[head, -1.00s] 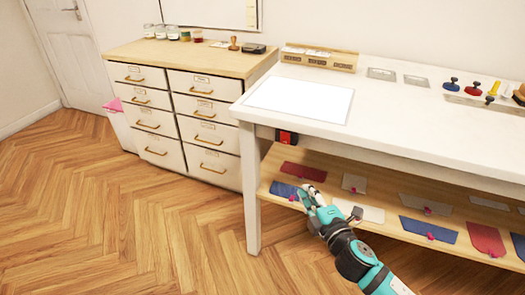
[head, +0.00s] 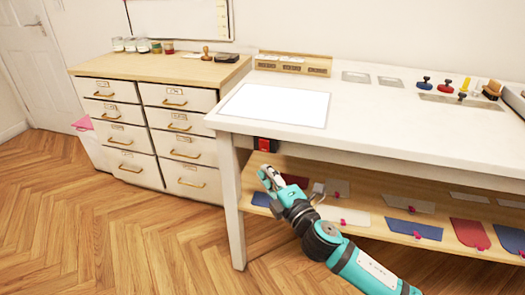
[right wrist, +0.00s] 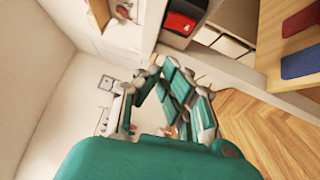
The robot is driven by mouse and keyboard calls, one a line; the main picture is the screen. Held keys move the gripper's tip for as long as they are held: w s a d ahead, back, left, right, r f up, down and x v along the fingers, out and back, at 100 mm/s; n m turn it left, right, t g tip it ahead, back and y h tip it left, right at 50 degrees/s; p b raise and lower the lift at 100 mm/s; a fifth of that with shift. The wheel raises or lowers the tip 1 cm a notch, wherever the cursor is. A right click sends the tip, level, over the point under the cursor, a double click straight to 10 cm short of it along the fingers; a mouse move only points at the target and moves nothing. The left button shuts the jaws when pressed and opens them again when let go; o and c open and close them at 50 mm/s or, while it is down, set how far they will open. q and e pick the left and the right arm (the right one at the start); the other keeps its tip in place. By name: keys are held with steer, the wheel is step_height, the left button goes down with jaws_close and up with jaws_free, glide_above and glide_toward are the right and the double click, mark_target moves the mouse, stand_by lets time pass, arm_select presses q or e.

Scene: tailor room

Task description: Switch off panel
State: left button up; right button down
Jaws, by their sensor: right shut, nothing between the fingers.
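A flat white panel (head: 274,105) lies on the left part of the white table and looks bright. A small black box with a red front, which looks like a switch (head: 265,144), is mounted under the table's front edge, below the panel. It also shows in the right wrist view (right wrist: 183,18) at the top. My right gripper (head: 267,174) is shut and empty, just below the switch and apart from it. Its fingers (right wrist: 158,72) show shut in the right wrist view, below the red and black box. My left gripper is not in view.
The white table (head: 390,125) has a leg (head: 232,200) left of my gripper. A wooden shelf (head: 365,232) with several coloured cloth pieces runs beneath. A drawer cabinet (head: 150,130) stands to the left. The floor (head: 60,220) in front of it is clear.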

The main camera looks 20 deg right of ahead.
mark_target(263, 149)
steer(key=w, duration=0.5)
steer(key=w+d+r, duration=0.1)
steer(key=w, duration=0.2)
steer(key=shift+w, duration=0.2)
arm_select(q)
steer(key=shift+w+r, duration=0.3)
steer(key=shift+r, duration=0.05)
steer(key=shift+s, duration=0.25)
arm_select(e)
steer(key=shift+w+d, duration=0.1)
steer(key=shift+w+d+r, duration=0.1)
steer(key=shift+r, duration=0.1)
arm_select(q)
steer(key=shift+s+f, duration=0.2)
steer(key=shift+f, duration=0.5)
arm_select(e)
steer(key=shift+f, duration=0.1)
